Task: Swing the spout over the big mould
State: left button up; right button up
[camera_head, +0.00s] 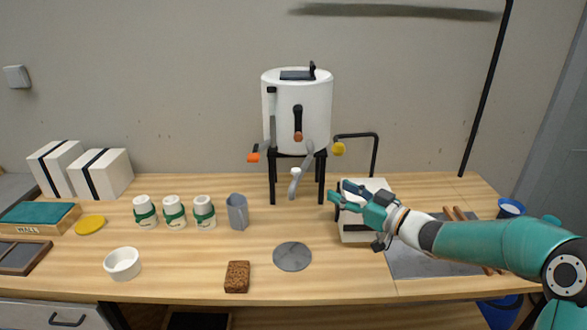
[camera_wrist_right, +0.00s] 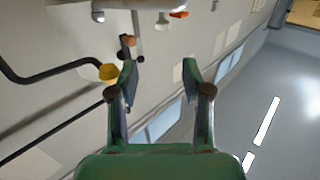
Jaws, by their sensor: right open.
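A white tank (camera_head: 297,115) stands on black legs at the back middle of the bench. A grey spout (camera_head: 302,172) with a pale tip angles down below its front. A white block (camera_head: 355,228), apparently the big mould, stands to the right of the tank, partly hidden by my right gripper. My right gripper (camera_head: 338,191) is open and empty in front of that block, right of the spout and apart from it. In the right wrist view its two fingers (camera_wrist_right: 160,68) are spread with nothing between them. My left gripper is not in view.
A black pipe (camera_head: 376,155) with a yellow knob (camera_head: 338,149) rises behind the block. A grey disc (camera_head: 292,256), brown sponge (camera_head: 237,276), grey jug (camera_head: 237,211) and several jars (camera_head: 174,211) stand on the bench. Two strapped white blocks (camera_head: 106,174) are at left.

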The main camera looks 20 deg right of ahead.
aim_at(299, 172)
jog(key=p+x, duration=0.3)
jog(key=x, duration=1.2)
jog(key=shift+a+p, duration=0.3)
jog(key=shift+p, duration=0.05)
grip_shut()
